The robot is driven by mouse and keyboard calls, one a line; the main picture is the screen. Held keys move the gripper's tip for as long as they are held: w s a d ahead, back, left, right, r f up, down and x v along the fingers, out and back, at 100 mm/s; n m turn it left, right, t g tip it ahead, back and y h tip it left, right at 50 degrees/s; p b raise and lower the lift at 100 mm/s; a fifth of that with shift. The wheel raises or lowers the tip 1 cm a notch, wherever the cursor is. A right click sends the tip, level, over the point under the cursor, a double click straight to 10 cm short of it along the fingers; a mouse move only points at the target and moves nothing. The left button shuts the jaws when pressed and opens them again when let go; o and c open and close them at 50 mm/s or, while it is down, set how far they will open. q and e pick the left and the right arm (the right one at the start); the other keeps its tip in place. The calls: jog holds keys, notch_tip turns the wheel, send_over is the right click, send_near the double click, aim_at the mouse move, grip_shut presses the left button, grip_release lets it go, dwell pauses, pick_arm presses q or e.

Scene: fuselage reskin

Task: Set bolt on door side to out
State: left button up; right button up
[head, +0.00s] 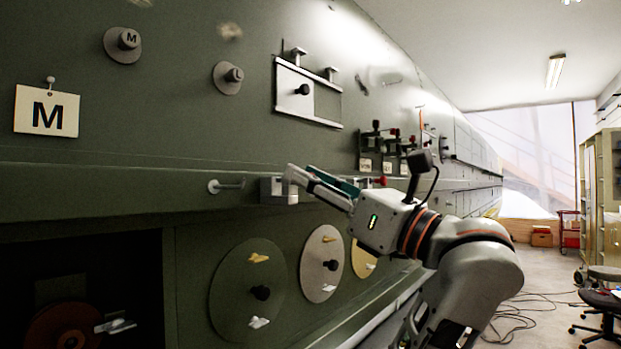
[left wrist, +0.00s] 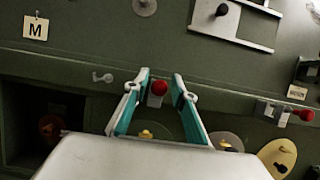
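In the left wrist view, a small grey bolt block (left wrist: 155,101) with a red knob (left wrist: 158,87) sits on the dark green wall. In the head view the grey block (head: 271,190) shows beside my fingertips, with its red knob hidden. My left gripper (left wrist: 161,78) is open, its teal-lined fingers on either side of the red knob. A visible gap separates the fingers from the knob. In the head view my left gripper (head: 291,176) reaches to the block from the right. Whether the bolt is in or out I cannot tell. My right gripper is not in view.
A small metal hook (head: 226,186) sticks out left of the block. A dark opening (head: 80,290) lies below left. Round discs (head: 246,290) with small handles are below. A sliding panel (head: 308,92) is above, and another red-knobbed bolt (left wrist: 303,115) is to the right.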

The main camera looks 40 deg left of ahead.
pick_arm(q)
grip_shut()
jog(key=d, duration=0.2)
jog(key=shift+w+d, duration=0.1)
jog(key=shift+d, duration=0.2)
jog(key=shift+o, duration=1.3)
grip_release()
jog(key=shift+o, duration=1)
jog(key=shift+d, duration=0.25)
jog(key=shift+a, duration=0.15)
